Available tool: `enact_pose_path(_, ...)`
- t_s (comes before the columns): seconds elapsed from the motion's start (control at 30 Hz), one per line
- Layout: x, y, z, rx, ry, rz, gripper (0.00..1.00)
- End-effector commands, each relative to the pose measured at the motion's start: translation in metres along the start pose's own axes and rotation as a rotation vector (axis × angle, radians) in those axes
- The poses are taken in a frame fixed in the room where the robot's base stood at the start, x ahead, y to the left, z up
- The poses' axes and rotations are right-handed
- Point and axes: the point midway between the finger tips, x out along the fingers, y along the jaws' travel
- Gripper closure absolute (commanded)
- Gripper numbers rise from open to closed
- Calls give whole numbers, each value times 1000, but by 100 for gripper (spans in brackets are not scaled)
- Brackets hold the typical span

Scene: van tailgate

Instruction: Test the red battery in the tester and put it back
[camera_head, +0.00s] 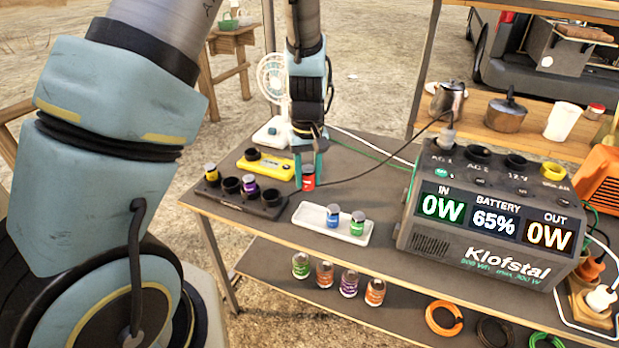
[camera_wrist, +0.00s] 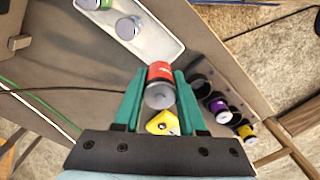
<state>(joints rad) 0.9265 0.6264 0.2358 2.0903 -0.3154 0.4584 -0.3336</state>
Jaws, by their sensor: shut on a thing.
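The red battery (camera_head: 308,184) is between the two teal fingers of my gripper (camera_head: 308,170), which are shut on it. The wrist view shows the red battery (camera_wrist: 160,72) between the fingertips (camera_wrist: 159,88). It is behind the white tray and right of the yellow tester. I cannot tell whether it touches the table. The yellow tester (camera_head: 275,168) lies on the table with a black socket (camera_head: 252,154) at its left end, which looks empty. The black rack (camera_head: 222,198) holds a yellow battery (camera_head: 211,173) and a purple battery (camera_head: 249,186); two of its cups look empty.
A white tray (camera_head: 307,222) holds a blue battery (camera_head: 333,215) and a green battery (camera_head: 357,223). A grey power station (camera_head: 430,247) stands on the right, its black cable crossing the table. A white fan (camera_head: 272,75) stands behind. Several jars stand on the lower shelf.

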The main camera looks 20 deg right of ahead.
Motion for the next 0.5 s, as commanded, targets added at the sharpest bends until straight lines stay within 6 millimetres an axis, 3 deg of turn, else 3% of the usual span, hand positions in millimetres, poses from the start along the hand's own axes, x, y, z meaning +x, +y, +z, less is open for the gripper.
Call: enact_pose_path(0.5,0,-28,-65,-3,2,1,100)
